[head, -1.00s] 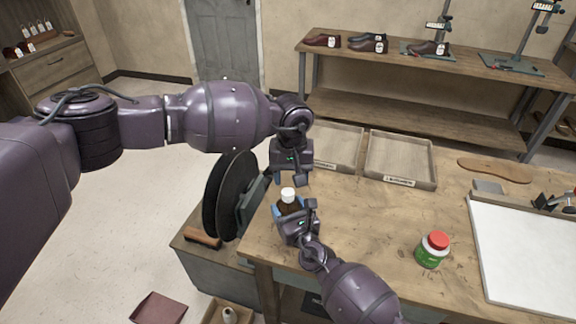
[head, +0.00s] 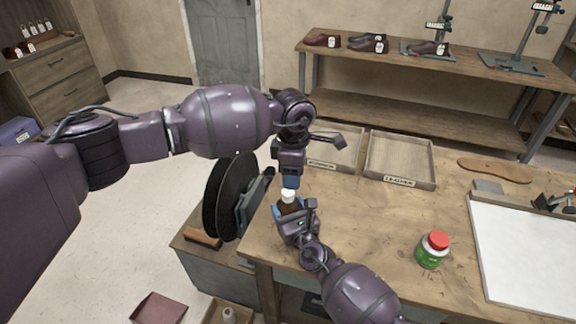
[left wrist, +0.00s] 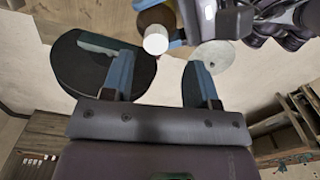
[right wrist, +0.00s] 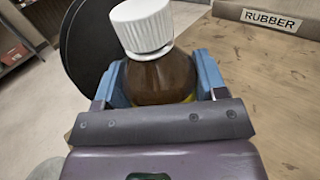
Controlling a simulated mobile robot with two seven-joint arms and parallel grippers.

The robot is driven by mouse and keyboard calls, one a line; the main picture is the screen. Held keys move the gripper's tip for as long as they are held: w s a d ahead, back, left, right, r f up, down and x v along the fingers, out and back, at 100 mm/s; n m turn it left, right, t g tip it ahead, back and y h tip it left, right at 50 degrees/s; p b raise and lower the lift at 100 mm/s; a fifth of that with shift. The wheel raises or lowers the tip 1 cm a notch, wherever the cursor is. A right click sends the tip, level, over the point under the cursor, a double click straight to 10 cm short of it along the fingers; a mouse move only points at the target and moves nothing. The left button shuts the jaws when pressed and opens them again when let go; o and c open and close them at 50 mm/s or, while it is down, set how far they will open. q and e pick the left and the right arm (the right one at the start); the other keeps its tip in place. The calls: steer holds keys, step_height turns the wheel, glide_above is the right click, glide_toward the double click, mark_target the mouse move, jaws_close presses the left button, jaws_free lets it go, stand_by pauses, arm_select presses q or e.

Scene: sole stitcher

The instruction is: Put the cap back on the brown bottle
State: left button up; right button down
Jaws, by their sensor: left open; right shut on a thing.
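The brown bottle (head: 289,207) is held above the near left part of the workbench by my right gripper (right wrist: 162,78), which is shut around its body. The white ribbed cap (right wrist: 143,26) sits on the bottle's mouth and looks slightly tilted; whether it is threaded is hidden. The cap also shows in the head view (head: 288,196). My left gripper (head: 290,183) is open and points down just above the cap. In the left wrist view the cap (left wrist: 156,40) lies just beyond and between the spread fingertips, apart from both.
A green jar with a red lid (head: 433,249) stands on the workbench (head: 375,215). Two trays, one labelled rubber (head: 333,160) and one leather (head: 401,172), lie behind. A dark wheel machine (head: 231,195) is close left of both grippers. The bench middle is clear.

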mark_target(288, 192)
arm_select(q)
steer(key=n, duration=0.4)
steer(key=shift+r+n, duration=0.15)
steer(key=shift+n, duration=0.15)
steer(key=n, duration=0.5)
steer(key=shift+w+a+r+n, duration=0.1)
steer(key=shift+a+r+n, duration=0.1)
steer(key=shift+n, duration=0.1)
steer(key=n, duration=0.5)
steer(key=shift+a+r+n, duration=0.15)
steer(key=shift+r+n, duration=0.05)
steer(key=shift+n, duration=0.2)
steer(key=n, duration=0.4)
steer(key=shift+w+a+r, duration=0.15)
steer(key=shift+a, duration=0.1)
steer(key=shift+n, duration=0.3)
steer(key=shift+f, duration=4)
